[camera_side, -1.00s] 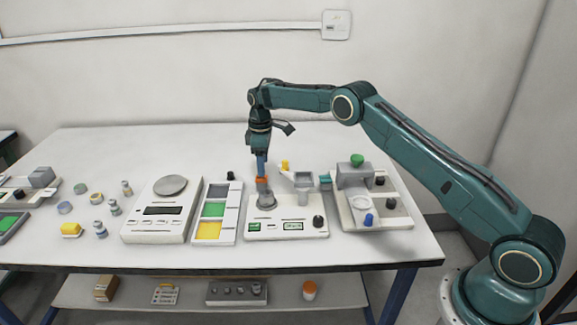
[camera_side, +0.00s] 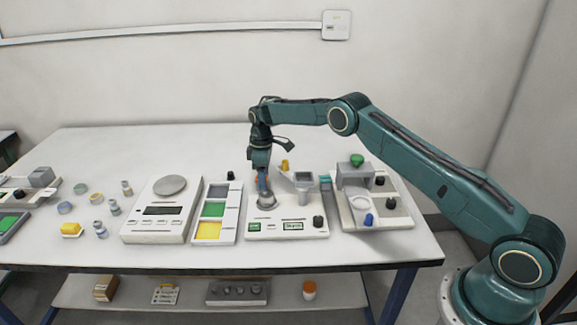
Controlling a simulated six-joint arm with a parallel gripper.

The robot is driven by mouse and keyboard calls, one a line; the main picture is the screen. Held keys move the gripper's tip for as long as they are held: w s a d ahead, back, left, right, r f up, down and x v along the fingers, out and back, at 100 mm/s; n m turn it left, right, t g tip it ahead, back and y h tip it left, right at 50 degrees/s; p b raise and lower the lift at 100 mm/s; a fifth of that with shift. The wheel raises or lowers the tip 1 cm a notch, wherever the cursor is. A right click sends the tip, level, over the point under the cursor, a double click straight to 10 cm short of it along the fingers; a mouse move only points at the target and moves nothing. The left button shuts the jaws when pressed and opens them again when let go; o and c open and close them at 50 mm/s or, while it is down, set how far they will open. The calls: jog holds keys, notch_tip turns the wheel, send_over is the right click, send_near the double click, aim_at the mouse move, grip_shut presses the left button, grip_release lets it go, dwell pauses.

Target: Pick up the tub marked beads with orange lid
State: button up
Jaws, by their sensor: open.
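My gripper (camera_side: 263,188) points down over the left part of the white counting device, just above a round grey cup (camera_side: 267,199) on it. Its jaws are open. A small patch of orange (camera_side: 257,179) shows at the fingers; they partly cover it, and I cannot tell whether it is a lid or how it sits between or behind them.
A scale (camera_side: 155,225) and a tray with green and yellow compartments (camera_side: 229,230) stand left of the device. Right of my gripper are a grey hopper (camera_side: 304,180) and another machine with a green knob (camera_side: 357,160). The table's back is mostly clear.

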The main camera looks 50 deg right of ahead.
jog(key=shift+c, duration=0.2)
jog(key=c, duration=1)
jog(key=shift+r, duration=0.1)
jog(key=shift+r, duration=9.85)
